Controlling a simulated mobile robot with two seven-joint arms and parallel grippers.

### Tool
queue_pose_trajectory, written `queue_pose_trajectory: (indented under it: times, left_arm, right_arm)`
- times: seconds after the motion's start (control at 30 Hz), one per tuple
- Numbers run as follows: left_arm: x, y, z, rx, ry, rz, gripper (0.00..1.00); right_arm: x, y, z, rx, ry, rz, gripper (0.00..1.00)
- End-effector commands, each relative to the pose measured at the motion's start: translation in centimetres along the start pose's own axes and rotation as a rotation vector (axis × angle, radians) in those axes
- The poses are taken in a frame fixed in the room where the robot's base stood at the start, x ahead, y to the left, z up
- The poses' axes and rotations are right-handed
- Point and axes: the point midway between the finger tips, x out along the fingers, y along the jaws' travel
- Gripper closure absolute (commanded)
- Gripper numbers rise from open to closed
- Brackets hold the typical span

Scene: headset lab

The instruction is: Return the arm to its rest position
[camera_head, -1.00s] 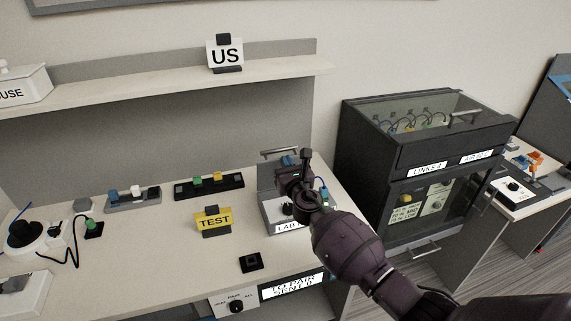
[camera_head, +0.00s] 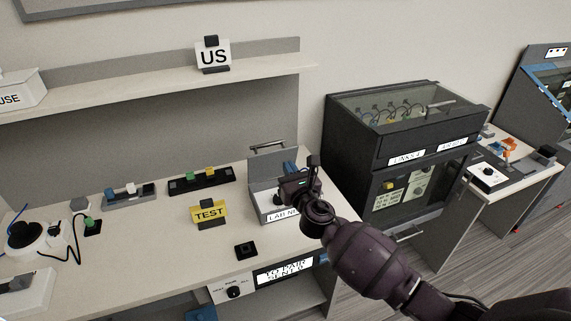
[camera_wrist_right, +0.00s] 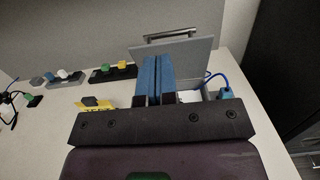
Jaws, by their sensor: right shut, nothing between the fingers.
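My right arm comes in from the lower right in the head view. Its gripper (camera_head: 290,167) is above the right end of the bench, in front of the open grey lab box (camera_head: 262,171). In the right wrist view the two blue fingers (camera_wrist_right: 156,80) lie side by side, shut with nothing between them. They overlap the box's raised lid (camera_wrist_right: 195,55), and I cannot tell whether they touch it. The gripper hides part of the box's inside. My left gripper is not in view.
The bench (camera_head: 160,245) holds a yellow TEST sign (camera_head: 209,212), a black square block (camera_head: 246,250) and button strips (camera_head: 201,180). A dark glass-topped cabinet (camera_head: 350,118) stands right of the bench. A shelf (camera_head: 150,85) runs above the bench. Bare bench lies front left of the box.

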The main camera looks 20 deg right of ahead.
Motion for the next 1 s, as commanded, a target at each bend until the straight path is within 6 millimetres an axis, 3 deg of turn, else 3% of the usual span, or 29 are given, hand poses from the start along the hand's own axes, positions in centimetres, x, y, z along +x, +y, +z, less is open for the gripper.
queue_pose_trajectory:
  times: [0.27,0.43,0.77,0.87,1.0]
  left_arm:
    - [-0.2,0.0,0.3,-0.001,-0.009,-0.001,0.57]
    - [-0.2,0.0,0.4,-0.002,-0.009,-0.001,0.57]
    - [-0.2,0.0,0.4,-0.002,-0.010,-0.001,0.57]
    - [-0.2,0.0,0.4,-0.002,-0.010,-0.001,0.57]
    - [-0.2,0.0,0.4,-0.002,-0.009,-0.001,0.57]
  right_arm:
    - [-0.4,0.0,0.2,0.032,0.000,0.000,1.00]
    - [-0.4,0.1,0.1,0.264,0.012,0.006,1.00]
    - [-1.4,1.0,0.9,1.211,0.096,0.004,1.00]
    - [-3.0,0.9,-0.2,1.539,0.140,-0.037,1.00]
    - [-6.7,0.3,-2.8,2.024,0.196,-0.149,1.00]
